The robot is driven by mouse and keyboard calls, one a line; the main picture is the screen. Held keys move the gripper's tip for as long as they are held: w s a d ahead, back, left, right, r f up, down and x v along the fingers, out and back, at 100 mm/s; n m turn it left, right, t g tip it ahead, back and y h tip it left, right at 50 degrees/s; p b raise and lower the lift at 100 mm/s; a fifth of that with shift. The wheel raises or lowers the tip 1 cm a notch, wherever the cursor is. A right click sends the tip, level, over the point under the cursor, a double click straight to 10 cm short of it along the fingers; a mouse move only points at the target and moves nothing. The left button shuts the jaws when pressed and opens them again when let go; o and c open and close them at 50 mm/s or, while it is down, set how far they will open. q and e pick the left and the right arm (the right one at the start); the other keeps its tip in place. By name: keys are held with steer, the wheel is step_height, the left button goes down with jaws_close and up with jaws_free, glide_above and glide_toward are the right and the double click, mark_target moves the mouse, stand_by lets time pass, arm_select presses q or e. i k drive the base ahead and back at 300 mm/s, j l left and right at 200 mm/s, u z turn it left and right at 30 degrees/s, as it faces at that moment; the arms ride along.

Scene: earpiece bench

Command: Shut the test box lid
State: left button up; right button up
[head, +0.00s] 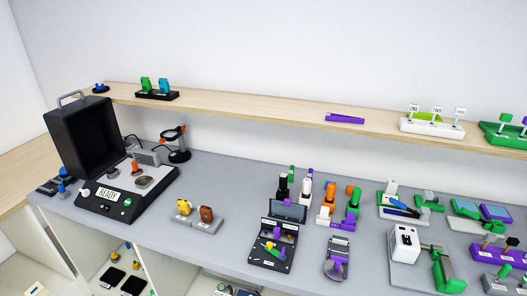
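The test box (130,192) stands at the left end of the grey bench. Its black lid (82,138) is open and stands upright at the back left, with a grey handle (71,98) at its top edge. The front panel carries a small display reading READY (107,196) and a green button (127,202). On the box deck are round grey nests (144,182) and an orange piece (136,167). Neither of my grippers shows in the head view.
A black stand with a ring (176,143) is right of the box. A grey holder with yellow and brown pieces (196,217) sits in front of it. Small blue-knobbed items (62,180) lie left of the box. A wooden shelf (270,107) runs behind. Several fixtures crowd the right.

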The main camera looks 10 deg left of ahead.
mark_target(85, 133)
steer(key=u, duration=1.6)
steer(key=z, duration=0.5)
steer(key=i+j+z, duration=0.15)
steer(key=j+z, duration=0.15)
steer(key=i+j+z, duration=0.1)
steer(key=j+z, duration=0.45)
steer(key=i+j+z, duration=0.1)
steer(key=j, duration=0.45)
steer(key=j+z, duration=0.15)
steer(key=j, duration=0.45)
steer(key=i, duration=0.05)
